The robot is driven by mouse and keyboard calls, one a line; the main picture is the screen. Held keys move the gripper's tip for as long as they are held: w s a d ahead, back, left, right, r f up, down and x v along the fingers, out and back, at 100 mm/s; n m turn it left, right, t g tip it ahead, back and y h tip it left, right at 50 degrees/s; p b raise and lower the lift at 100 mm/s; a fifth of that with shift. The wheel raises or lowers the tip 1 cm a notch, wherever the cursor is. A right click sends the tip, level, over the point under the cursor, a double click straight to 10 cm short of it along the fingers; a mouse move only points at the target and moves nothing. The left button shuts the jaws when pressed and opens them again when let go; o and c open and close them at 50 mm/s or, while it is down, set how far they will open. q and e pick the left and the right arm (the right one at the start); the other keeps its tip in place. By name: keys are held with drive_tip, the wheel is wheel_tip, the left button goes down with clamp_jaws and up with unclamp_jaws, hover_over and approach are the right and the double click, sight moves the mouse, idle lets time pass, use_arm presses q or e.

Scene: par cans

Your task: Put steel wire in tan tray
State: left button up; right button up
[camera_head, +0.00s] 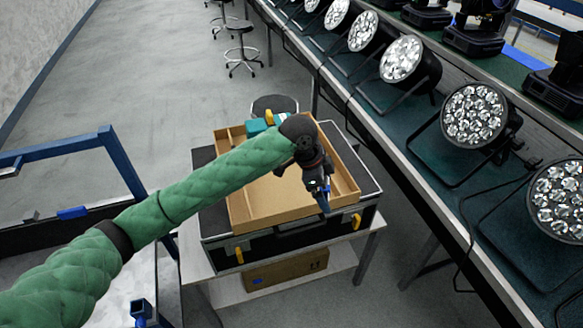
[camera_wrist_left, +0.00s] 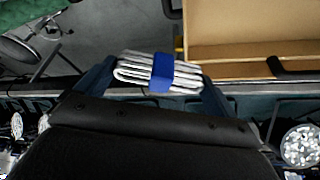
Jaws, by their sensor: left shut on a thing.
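The tan tray (camera_head: 262,207) is a shallow open box with partitions, lying on a black case. My left gripper (camera_head: 321,192) is above its right side in the head view. In the left wrist view, my left gripper (camera_wrist_left: 158,84) is shut on the steel wire (camera_wrist_left: 130,73), a folded pale grey bundle with a blue band. There the wire is held off any surface, and a corner of the tray (camera_wrist_left: 230,52) shows beyond it to the upper right. In the head view the wire is mostly hidden by the gripper. My right gripper is in neither view.
The black case (camera_head: 285,240) stands on a pale bench (camera_head: 345,255), with a cardboard box on its lower shelf. Small teal and yellow items (camera_head: 258,126) are at the tray's far edge. A long table with several par cans (camera_head: 474,115) runs along the right.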

use_arm(q)
drive_tip(key=shift+w+a, duration=0.1)
drive_tip(key=shift+a, duration=0.3)
drive_tip(key=p, duration=0.4)
hover_over(296, 199)
drive_tip(key=s+d, duration=0.2)
drive_tip(key=s, duration=0.1)
wheel_tip(296, 199, down, 4)
drive_tip(key=w+a+f, duration=0.1)
drive_tip(key=w+a+f+p, duration=0.1)
drive_tip(key=a, duration=0.1)
drive_tip(key=shift+w+f, duration=0.15)
drive_tip(key=shift+w, duration=0.15)
drive_tip(key=shift+w+a+f, duration=0.2)
drive_tip(key=shift+f, duration=0.1)
wheel_tip(296, 199, down, 3)
drive_tip(key=shift+f+p, duration=0.1)
drive_tip(key=shift+p, duration=1.05)
drive_tip(key=shift+f, duration=0.4)
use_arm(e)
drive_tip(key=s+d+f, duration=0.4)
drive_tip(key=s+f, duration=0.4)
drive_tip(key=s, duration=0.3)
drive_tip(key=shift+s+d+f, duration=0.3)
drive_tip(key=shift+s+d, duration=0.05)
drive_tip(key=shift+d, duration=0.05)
use_arm(q)
drive_tip(key=shift+f, duration=0.15)
